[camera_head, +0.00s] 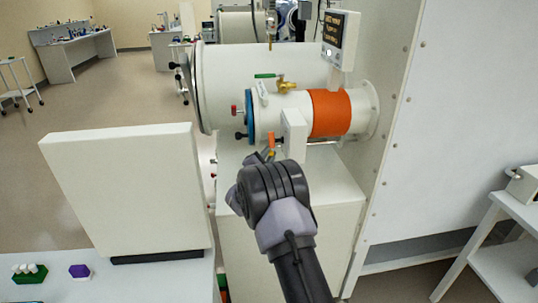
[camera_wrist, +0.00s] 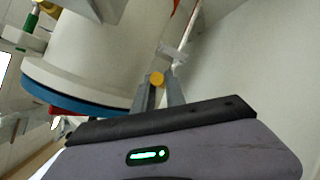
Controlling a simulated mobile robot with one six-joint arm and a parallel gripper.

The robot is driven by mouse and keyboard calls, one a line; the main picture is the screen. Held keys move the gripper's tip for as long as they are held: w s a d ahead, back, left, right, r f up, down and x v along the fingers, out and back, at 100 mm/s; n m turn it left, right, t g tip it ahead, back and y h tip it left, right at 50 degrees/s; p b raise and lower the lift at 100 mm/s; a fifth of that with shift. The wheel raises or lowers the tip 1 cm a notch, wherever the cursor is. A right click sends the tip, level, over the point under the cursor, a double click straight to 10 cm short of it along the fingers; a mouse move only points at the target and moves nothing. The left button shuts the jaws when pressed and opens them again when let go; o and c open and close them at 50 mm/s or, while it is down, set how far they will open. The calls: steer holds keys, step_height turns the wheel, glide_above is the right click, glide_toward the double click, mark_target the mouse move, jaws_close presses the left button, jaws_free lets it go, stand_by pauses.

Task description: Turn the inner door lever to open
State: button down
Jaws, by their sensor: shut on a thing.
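A small lever with an orange-red handle (camera_head: 271,141) shows below the small white chamber (camera_head: 291,103), just beyond my gripper. In the wrist view, my gripper (camera_wrist: 159,91) is shut on a round yellow lever end (camera_wrist: 157,78), held between its two grey fingers. This looks like the same lever, the inner door lever, but no label shows. A pale rod (camera_wrist: 187,28) runs away beyond the fingers. In the head view my wrist hides most of the fingers and the grip. I cannot tell the lever's exact angle.
A green-handled valve (camera_head: 266,76) sits above the chamber, and a blue ring (camera_head: 250,117) circles its left end. A white box (camera_head: 293,135) stands close beside my gripper. A large white panel (camera_head: 125,190) rises at left. The glovebox wall (camera_head: 385,130) bounds the right.

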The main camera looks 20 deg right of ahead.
stand_by(0.5)
steer(key=r+p, duration=0.1)
steer(key=p, duration=0.2)
steer(key=shift+r+p, duration=0.2)
steer(key=shift+p, duration=0.15)
steer(key=shift+w+r+g+y+p, duration=0.1)
steer(key=shift+r+g+y+p, duration=0.2)
steer(key=shift+p, duration=0.5)
steer(key=shift+w+f+n+p, duration=0.1)
steer(key=shift+f+n+p, duration=0.1)
steer(key=shift+n+p, duration=0.15)
steer(key=shift+f, duration=0.25)
steer(key=c, duration=1.4)
jaws_free()
steer(key=shift+r, duration=0.1)
